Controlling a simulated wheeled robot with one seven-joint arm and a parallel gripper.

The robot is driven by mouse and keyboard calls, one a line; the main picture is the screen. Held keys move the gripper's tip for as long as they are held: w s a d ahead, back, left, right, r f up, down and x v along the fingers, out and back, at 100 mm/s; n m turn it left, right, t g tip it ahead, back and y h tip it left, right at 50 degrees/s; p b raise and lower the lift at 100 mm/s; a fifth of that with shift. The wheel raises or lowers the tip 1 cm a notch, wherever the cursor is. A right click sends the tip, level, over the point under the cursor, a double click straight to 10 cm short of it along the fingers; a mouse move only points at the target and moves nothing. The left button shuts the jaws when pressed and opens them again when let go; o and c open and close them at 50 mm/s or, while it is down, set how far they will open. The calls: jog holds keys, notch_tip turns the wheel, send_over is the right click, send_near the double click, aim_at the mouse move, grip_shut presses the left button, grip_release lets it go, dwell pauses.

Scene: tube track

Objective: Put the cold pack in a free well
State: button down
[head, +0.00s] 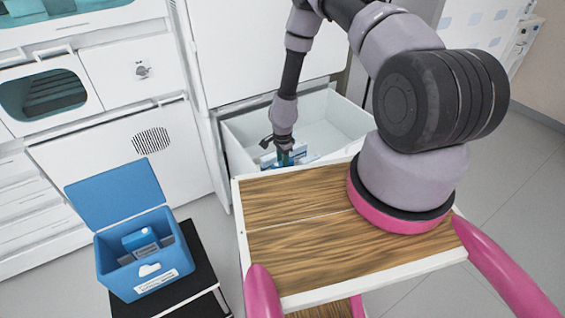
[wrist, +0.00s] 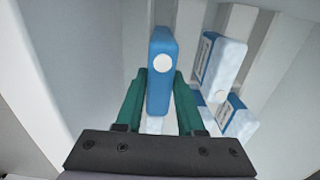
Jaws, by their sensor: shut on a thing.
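My gripper (head: 284,157) reaches down into the open white drawer (head: 245,130). In the wrist view its two green fingers (wrist: 160,75) are shut on a blue cold pack (wrist: 161,42) with a white round spot. The held pack stands upright between them; its lower part is hidden by the gripper. More blue-and-white packs (wrist: 222,68) lie to the right in the drawer. The blue cooler box (head: 112,272) stands open at lower left in the head view, with a blue-and-white pack (head: 139,240) inside. Its separate wells are hard to make out.
The cooler stands on a black-topped stand (head: 196,284). A wooden-topped surface (head: 300,240) with a white edge lies before the drawer, beside my arm. White cabinets (head: 110,140) line the back left. Open floor shows between the stand and the wooden top.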

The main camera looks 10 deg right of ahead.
jog(key=shift+f, duration=0.1)
jog(key=shift+f, duration=1.45)
jog(key=shift+w+f, duration=0.1)
jog(key=shift+f, duration=0.1)
jog(key=shift+c, duration=2.2)
grip_release()
notch_tip(320, 180, up, 11)
jog(key=shift+f, duration=0.15)
